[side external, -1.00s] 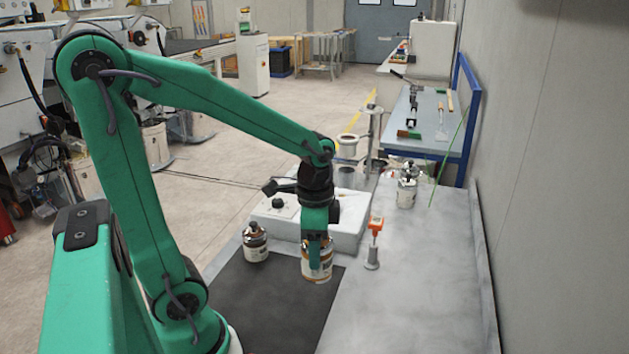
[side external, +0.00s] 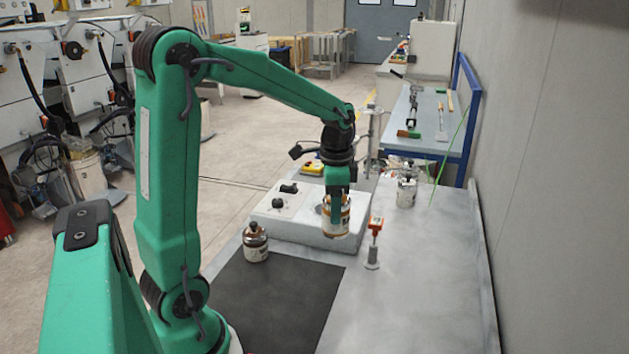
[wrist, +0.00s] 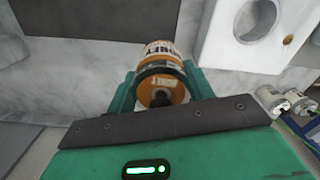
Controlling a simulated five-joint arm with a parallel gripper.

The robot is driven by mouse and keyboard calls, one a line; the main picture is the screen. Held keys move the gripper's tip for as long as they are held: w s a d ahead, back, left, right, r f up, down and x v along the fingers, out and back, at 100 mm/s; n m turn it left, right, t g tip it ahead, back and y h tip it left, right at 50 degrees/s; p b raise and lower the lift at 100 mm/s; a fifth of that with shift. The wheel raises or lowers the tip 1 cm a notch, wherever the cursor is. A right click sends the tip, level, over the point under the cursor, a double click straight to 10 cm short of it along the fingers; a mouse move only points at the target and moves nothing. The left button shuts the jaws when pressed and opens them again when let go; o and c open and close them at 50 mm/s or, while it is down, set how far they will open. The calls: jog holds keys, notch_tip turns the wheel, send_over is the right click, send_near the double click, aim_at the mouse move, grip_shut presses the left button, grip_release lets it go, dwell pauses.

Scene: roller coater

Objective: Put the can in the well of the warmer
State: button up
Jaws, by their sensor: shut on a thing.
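My gripper (side external: 336,192) is shut on the can (side external: 336,222), which has a white label and orange-brown bands. The can hangs roughly upright, in front of the warmer's right part in the side view. In the wrist view the can (wrist: 162,66) sits between the green jaws. The warmer (side external: 275,222) is a low white box with dark knobs on its left part. Its round well (side external: 321,209) is partly hidden behind the can in the side view. In the wrist view the well (wrist: 255,20) shows empty, up and right of the can and apart from it.
A similar brown-topped container (side external: 256,246) stands at the warmer's left front corner. An orange-topped tool on a grey stand (side external: 373,248) is right of the can. Silvery cans (side external: 406,191) stand farther back. A dark mat (side external: 275,305) lies in front; the right tabletop is mostly clear.

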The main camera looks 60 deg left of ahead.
jog(key=w+a, duration=0.4)
jog(key=a, duration=0.4)
jog(key=w+a, duration=0.4)
jog(key=a, duration=0.5)
jog(key=shift+n, duration=0.3)
jog(key=shift+s+d+f, duration=0.1)
jog(key=shift+s+f, duration=0.05)
jog(key=shift+f, duration=1.2)
jog(key=shift+s+f, duration=0.1)
jog(key=shift+f, duration=1.2)
jog(key=shift+f, duration=0.15)
jog(key=shift+f, duration=2.35)
jog(key=shift+f, duration=0.35)
